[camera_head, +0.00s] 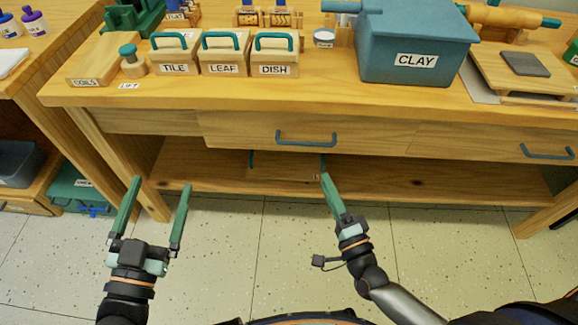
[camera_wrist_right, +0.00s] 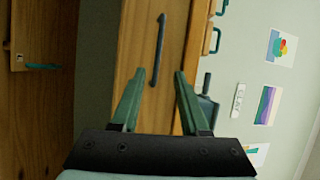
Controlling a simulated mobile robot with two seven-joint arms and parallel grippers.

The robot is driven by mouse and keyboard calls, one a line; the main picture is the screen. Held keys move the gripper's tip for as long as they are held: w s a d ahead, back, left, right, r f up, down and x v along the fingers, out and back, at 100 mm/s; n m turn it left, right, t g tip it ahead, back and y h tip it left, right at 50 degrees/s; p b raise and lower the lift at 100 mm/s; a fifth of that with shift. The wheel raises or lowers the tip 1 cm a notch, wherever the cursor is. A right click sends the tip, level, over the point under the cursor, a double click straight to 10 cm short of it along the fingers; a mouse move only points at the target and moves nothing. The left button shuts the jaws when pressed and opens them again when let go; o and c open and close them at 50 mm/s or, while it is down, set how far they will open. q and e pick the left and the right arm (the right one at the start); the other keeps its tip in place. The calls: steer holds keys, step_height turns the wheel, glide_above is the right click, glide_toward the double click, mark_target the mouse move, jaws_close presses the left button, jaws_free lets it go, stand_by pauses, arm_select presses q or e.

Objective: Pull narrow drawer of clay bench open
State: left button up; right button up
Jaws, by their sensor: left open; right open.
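The clay bench (camera_head: 300,101) stretches across the head view. A drawer front (camera_head: 240,128) with a blue bar handle (camera_head: 305,138) sits in its middle. Another drawer front (camera_head: 470,142) with a similar handle (camera_head: 547,152) is at the right and runs out of frame, so I cannot tell which is narrower. Both look closed. My right gripper (camera_head: 326,180) is open and empty, below and in front of the middle handle. In the right wrist view a bar handle (camera_wrist_right: 158,48) lies beyond and between the open fingers (camera_wrist_right: 157,85), apart from them. My left gripper (camera_head: 162,186) is open and empty, left of the drawers.
On the bench top stand a blue clay bin (camera_head: 415,40), wooden boxes labelled TILE (camera_head: 175,58), LEAF (camera_head: 224,56) and DISH (camera_head: 274,58), and a board (camera_head: 530,72). A lower shelf (camera_head: 430,185) lies under the drawers. The floor (camera_head: 235,240) in front is clear.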

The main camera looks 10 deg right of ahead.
mark_target(309, 144)
arm_select(q)
step_height(309, 144, up, 8)
steer(key=s+m+t+h+b, duration=0.1)
steer(key=s+m+t+h, duration=0.1)
steer(key=t+h, duration=0.1)
steer(key=shift+s+d+f+b, duration=0.15)
steer(key=shift+s+b, duration=0.1)
steer(key=shift+b, duration=0.05)
arm_select(e)
steer(key=shift+m, duration=0.5)
steer(key=shift+x, duration=6.3)
steer(key=shift+d+f, duration=0.2)
steer(key=shift+c, duration=0.4)
jaws_close()
